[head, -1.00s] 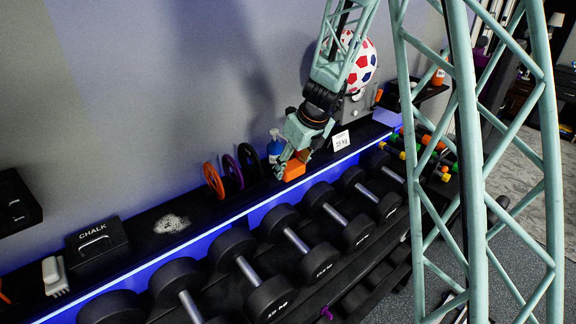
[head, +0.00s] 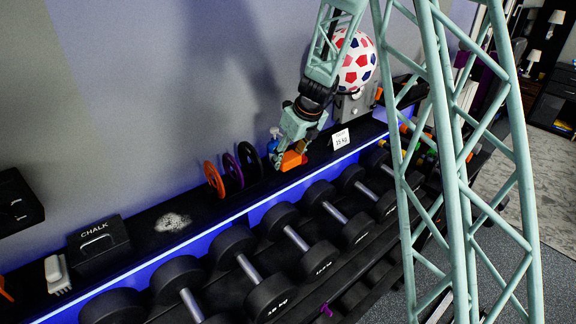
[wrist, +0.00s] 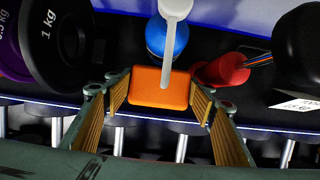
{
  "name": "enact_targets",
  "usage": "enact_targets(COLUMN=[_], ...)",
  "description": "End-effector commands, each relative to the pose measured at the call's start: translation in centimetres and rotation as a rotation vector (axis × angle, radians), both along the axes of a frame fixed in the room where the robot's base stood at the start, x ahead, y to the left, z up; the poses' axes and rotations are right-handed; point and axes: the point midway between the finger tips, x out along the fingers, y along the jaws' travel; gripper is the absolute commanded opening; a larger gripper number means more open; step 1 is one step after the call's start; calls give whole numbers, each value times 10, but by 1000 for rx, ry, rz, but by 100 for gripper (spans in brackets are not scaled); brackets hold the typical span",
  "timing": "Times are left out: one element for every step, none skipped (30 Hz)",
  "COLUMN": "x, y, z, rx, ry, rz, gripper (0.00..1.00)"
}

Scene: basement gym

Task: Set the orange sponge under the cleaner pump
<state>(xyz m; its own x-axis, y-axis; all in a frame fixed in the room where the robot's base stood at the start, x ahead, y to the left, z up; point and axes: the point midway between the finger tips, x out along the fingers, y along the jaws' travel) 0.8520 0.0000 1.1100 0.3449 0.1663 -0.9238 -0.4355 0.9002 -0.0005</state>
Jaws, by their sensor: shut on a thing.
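My gripper (head: 290,155) is shut on the orange sponge (head: 294,161) above the dark shelf top; the sponge also shows between both fingers in the wrist view (wrist: 159,92). The cleaner pump is a blue bottle with a white pump head (wrist: 173,10), standing just beyond the sponge, against the wall side. In the wrist view its white spout reaches over the sponge's middle. In the head view the blue bottle (head: 272,146) is partly hidden by my gripper. I cannot tell whether the sponge touches the shelf or the bottle.
Orange, purple and black weight plates (head: 246,162) stand left of the bottle. A red cup-like thing (wrist: 222,72) is close to the sponge's right. A white weight card (head: 341,139) stands farther right. Dumbbells (head: 290,238) line the rack in front. A ball (head: 356,68) sits behind.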

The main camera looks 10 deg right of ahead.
Motion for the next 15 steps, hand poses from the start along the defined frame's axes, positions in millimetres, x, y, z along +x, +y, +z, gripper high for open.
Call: enact_targets(x=[-1, -1, -1, -1, -1, -1, 0, 0, 0, 0, 0, 0, 0, 0, 0], y=[0, 0, 0, 0, 0, 0, 0, 0, 0, 0, 0, 0, 0, 0, 0], z=[-5, -8, -12, -15, -18, -22, -24, -27, -29, -31, -32, -32, -32, -32, -32], rx=[0, 0, 0, 0, 0, 1, 0, 0, 0, 0, 0, 0, 0, 0, 0], ry=[1, 2, 2, 2, 2, 1, 1, 1, 1, 1, 1, 0, 0, 0, 0], rz=[0, -1, -1, -1, -1, -1, -1, -1, -1, 0, 0, 0, 0, 0, 0], gripper=[42, 42, 42, 42, 42, 42, 42, 42, 42, 42, 42, 42, 42, 42, 42])
